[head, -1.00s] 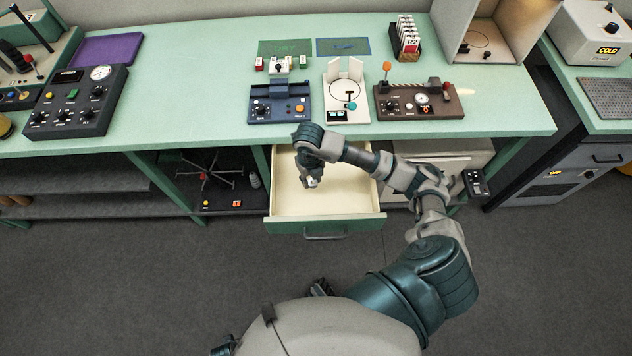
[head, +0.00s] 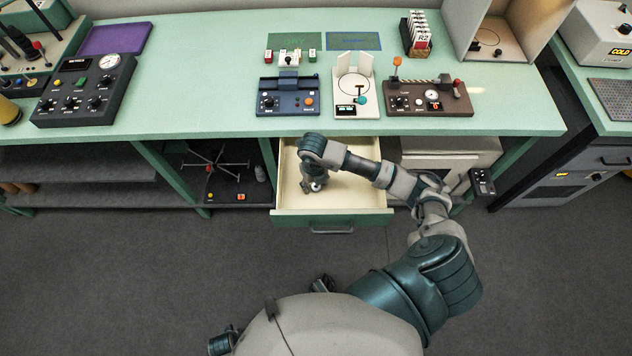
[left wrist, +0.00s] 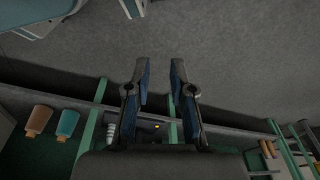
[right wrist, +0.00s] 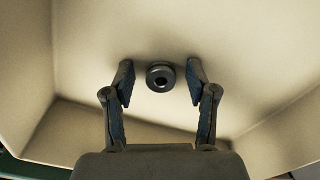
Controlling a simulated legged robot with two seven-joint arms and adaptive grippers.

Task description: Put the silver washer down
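The silver washer (right wrist: 160,77), a dark grey metal ring with a hole, shows in the right wrist view against the cream floor of the open drawer (head: 345,203). It lies between the fingertips of my right gripper (right wrist: 160,73), with a clear gap on each side. That gripper is open and points down inside the drawer; in the head view it (head: 312,186) is small and the washer cannot be made out clearly. My left gripper (left wrist: 159,70) is open and empty, with grey floor beyond its fingertips.
The drawer's walls surround my right gripper, and the green bench top (head: 200,110) overhangs its back. A blue device (head: 287,97), a white dial unit (head: 356,88) and a brown panel (head: 430,98) stand above it. A card rack (head: 416,38) stands farther back.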

